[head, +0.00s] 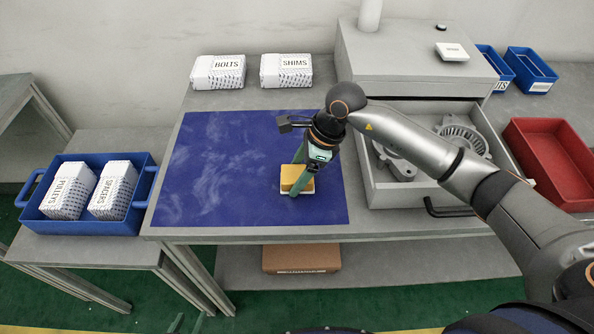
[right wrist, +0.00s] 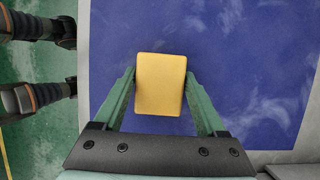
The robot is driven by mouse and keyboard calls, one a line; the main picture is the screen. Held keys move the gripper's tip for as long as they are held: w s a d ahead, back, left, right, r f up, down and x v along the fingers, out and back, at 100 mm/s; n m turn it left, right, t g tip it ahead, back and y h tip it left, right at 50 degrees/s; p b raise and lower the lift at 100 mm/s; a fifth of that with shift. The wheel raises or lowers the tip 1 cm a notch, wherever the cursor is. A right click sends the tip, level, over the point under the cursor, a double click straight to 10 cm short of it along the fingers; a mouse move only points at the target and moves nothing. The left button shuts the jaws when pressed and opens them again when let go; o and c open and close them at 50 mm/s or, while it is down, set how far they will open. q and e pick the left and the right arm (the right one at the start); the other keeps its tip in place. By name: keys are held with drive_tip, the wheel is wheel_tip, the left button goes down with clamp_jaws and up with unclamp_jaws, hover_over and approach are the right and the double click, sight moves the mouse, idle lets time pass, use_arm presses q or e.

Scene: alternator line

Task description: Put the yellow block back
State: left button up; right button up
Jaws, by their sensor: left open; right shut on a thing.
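The yellow block (head: 296,178) is on the right part of the blue mat (head: 215,170), near its front edge. It shows a pale edge underneath; I cannot tell whether that is part of the block or a separate piece. My right gripper (head: 298,178) reaches down from above and is shut on the block. In the right wrist view, the green fingers press on both sides of the yellow block (right wrist: 161,84), with blue mat around it. I cannot tell whether the block touches the mat. My left gripper is not in view.
An open drawer (head: 408,192) holding metal alternator parts is right of the mat. BOLTS (head: 218,72) and SHIMS (head: 286,71) boxes stand behind. A blue tray (head: 85,226) with two boxes is at left, a red bin (head: 550,165) at right. The mat's left is clear.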

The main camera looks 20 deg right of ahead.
drive_tip(key=shift+f, duration=0.3)
drive_tip(key=o, duration=1)
drive_tip(key=shift+f+b, duration=0.1)
drive_tip(key=shift+b, duration=0.2)
drive_tip(key=o, duration=0.4)
drive_tip(key=shift+r, duration=0.4)
drive_tip(key=b+v, duration=0.1)
drive_tip(key=v, duration=1)
drive_tip(key=shift+r, duration=0.35)
drive_tip(key=shift+d, duration=0.15)
